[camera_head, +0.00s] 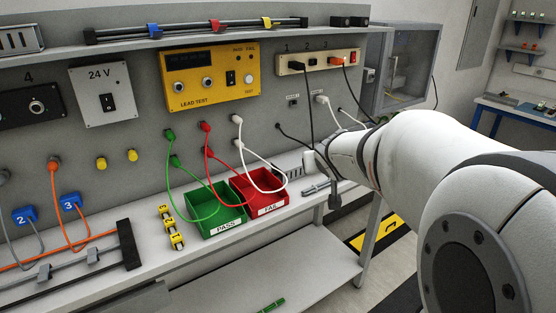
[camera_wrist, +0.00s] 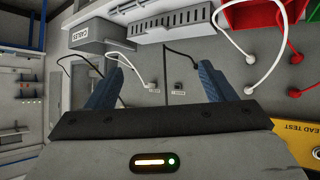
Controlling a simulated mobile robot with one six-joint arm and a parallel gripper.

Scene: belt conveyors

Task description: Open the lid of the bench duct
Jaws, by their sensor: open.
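A pale slotted duct (camera_wrist: 172,22) runs along the bench edge at the top of the wrist view. Part of it shows in the head view (camera_head: 294,173), beside the red bin. I cannot tell how its lid sits. A grey box marked CABLES (camera_wrist: 97,33) is at its left end in the wrist view. My gripper (camera_wrist: 158,80) is open, with its two blue fingers apart and nothing between them. It points toward the bench and panel, apart from the duct. In the head view my arm largely hides it, near the bench's right end.
A green PASS bin (camera_head: 208,208) and a red FAIL bin (camera_head: 258,192) stand on the bench, with leads hanging over them. A black cable (camera_wrist: 182,52) and white plugs (camera_wrist: 249,90) are close to my fingers. A power strip (camera_head: 318,62) is above.

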